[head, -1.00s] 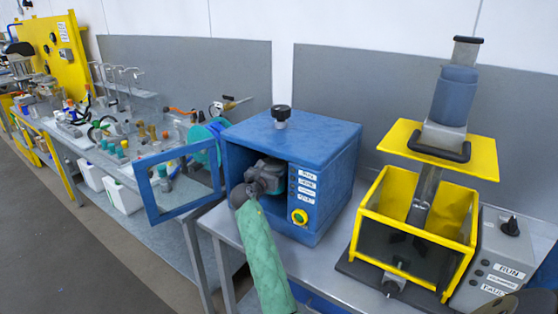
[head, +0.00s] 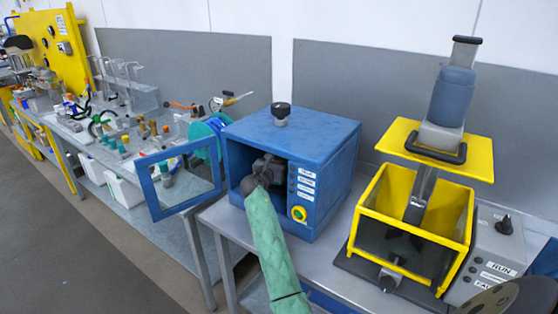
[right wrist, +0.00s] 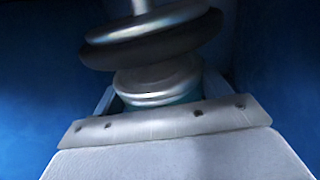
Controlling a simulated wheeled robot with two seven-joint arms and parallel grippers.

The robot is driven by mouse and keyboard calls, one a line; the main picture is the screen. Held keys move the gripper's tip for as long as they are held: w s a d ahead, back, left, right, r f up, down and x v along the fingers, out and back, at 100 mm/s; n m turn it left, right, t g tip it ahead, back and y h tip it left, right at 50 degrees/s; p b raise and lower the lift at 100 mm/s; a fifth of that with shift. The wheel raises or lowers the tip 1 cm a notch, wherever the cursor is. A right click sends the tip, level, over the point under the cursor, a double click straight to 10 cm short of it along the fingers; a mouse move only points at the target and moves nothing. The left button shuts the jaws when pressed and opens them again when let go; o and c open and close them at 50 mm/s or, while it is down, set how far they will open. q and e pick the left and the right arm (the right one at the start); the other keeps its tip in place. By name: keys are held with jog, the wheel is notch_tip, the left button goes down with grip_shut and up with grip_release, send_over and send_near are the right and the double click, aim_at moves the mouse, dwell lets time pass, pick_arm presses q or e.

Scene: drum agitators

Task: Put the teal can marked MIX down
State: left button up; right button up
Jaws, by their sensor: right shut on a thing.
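The teal can (right wrist: 180,99) shows in the right wrist view as a silver lid with a narrow strip of teal below it. Its MIX mark is not visible. My right gripper (right wrist: 158,108) is shut around the can, with a finger on each side. In the head view my right gripper (head: 266,170) is inside the open blue cabinet (head: 335,160), and the can is hidden there. A dark round pad with a silver top (right wrist: 150,35) hangs just above the lid. Whether the can touches the cabinet floor cannot be seen. My left gripper is out of view.
The cabinet's framed door (head: 150,192) stands open to the left. A dark knob (head: 281,113) tops the cabinet. A yellow-framed machine (head: 362,215) stands to the right, with a grey control box (head: 490,250). A cluttered bench lies left.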

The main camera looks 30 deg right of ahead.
jog(key=o, duration=1.4)
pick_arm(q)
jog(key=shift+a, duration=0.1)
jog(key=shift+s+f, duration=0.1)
pick_arm(e)
jog(key=shift+s+a, duration=0.15)
jog(key=shift+a, duration=0.2)
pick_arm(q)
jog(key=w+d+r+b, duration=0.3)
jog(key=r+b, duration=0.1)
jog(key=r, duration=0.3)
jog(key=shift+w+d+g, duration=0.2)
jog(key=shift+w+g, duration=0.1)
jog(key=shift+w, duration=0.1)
pick_arm(e)
jog(key=shift+v, duration=5.65)
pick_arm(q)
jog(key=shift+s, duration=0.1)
